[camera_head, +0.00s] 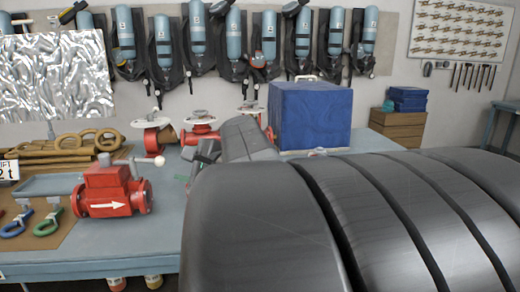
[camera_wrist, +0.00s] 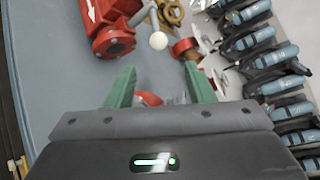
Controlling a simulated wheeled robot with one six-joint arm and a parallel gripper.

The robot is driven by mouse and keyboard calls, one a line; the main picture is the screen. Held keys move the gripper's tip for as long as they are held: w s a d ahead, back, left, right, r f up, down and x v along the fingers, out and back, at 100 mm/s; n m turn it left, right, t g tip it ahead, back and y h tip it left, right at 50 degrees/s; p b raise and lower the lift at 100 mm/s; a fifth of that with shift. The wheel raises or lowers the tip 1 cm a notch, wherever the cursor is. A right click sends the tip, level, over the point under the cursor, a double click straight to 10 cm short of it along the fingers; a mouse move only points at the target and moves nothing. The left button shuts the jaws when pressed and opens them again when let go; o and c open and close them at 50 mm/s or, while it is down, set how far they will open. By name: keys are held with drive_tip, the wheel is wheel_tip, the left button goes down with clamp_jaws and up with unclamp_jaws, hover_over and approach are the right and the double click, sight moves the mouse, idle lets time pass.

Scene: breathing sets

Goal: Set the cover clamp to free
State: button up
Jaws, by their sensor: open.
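No part is clearly recognisable as the cover clamp. A blue cover (camera_head: 310,118) stands over a box shape on the bench, with a pale handle on top. A small red and white part (camera_head: 322,152) shows at its lower front edge, mostly hidden by my arm. My gripper (camera_head: 200,158) is partly hidden behind my arm, left of the blue cover and above the bench. In the wrist view its two green fingers (camera_wrist: 160,80) are apart. A red part (camera_wrist: 148,98) shows below and between them; nothing is held.
A red valve (camera_head: 107,190) with a white arrow and ball-ended lever stands left of my gripper; the wrist view shows it too (camera_wrist: 110,35). Smaller red valves (camera_head: 200,133) stand behind. Brown rings (camera_head: 85,140) lie at left. Breathing sets (camera_head: 197,35) hang on the wall.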

sight(161, 162)
drive_tip(key=x, duration=1.3)
drive_tip(key=shift+a, duration=0.35)
clamp_jaws()
